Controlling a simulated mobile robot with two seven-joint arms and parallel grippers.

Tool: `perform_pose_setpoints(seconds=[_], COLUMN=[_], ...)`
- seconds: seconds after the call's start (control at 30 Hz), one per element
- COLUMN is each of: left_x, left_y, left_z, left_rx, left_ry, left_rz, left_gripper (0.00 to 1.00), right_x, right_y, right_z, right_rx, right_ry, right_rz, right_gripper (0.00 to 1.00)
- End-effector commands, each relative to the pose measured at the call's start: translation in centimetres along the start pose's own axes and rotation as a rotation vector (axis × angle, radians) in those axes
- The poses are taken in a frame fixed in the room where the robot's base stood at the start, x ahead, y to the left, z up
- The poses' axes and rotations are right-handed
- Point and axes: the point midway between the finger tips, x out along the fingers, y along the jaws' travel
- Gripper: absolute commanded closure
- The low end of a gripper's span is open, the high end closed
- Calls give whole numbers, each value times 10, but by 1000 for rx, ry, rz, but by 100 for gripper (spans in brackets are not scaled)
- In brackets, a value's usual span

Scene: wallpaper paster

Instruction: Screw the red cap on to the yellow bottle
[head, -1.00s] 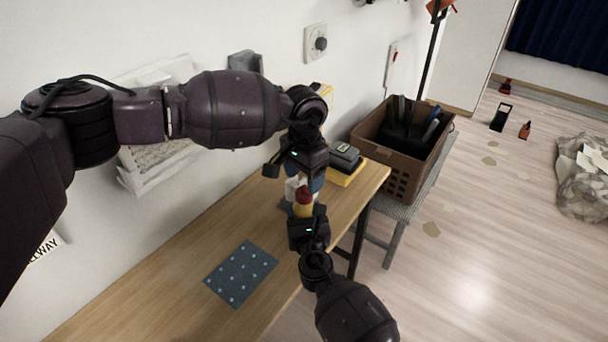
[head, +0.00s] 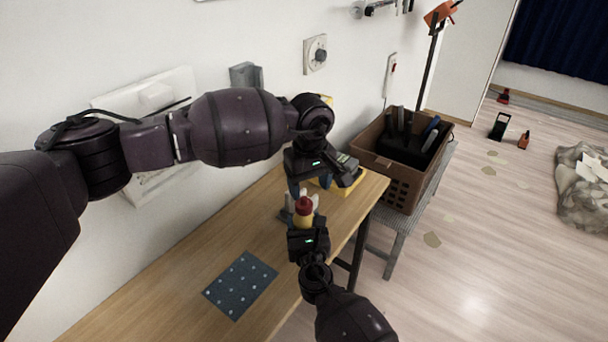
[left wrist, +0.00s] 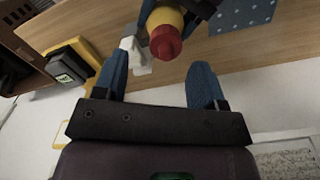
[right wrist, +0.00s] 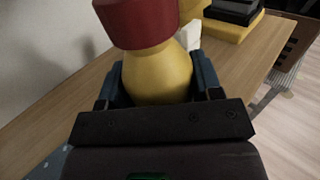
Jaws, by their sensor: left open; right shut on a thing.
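The yellow bottle (right wrist: 160,75) is upright in my right gripper (head: 306,222), which is shut on it above the table. The red cap (right wrist: 140,20) sits on top of the bottle's neck; I cannot tell how tightly. The bottle (left wrist: 160,18) and the cap (left wrist: 165,42) also show in the left wrist view, beyond the fingertips. My left gripper (head: 318,186) is open and empty, just above and behind the cap, with its blue fingers (left wrist: 160,85) apart and not touching it.
A dotted blue mat (head: 240,284) lies on the wooden table (head: 190,270). A white object (left wrist: 133,52) stands behind the bottle. A yellow and black item (head: 345,185) is at the table's far end. A brown crate (head: 385,170) stands beyond it. The wall is close on the left.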

Motion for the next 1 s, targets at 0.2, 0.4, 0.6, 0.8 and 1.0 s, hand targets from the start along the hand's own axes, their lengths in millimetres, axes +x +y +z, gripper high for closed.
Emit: perform_pose_setpoints(seconds=[0.2,0.4,0.6,0.8,1.0], left_x=[-2,-4,-7,-9,-12], left_y=[1,2,2,2,1], left_z=[2,2,1,1,0], left_rx=[-320,-619,-919,-1220,-1524], left_ry=[-1,-1,0,-1,-1], left_rz=[0,1,3,3,3], left_gripper=[36,36,36,36,36], right_x=[0,0,0,0,0], right_y=[0,0,0,0,0], right_z=[0,0,0,0,0], right_rx=[-1,-1,-1,-1,-1], right_ry=[0,0,0,0,0], right_rz=[0,0,0,0,0], right_gripper=[100,100,100,100,100])
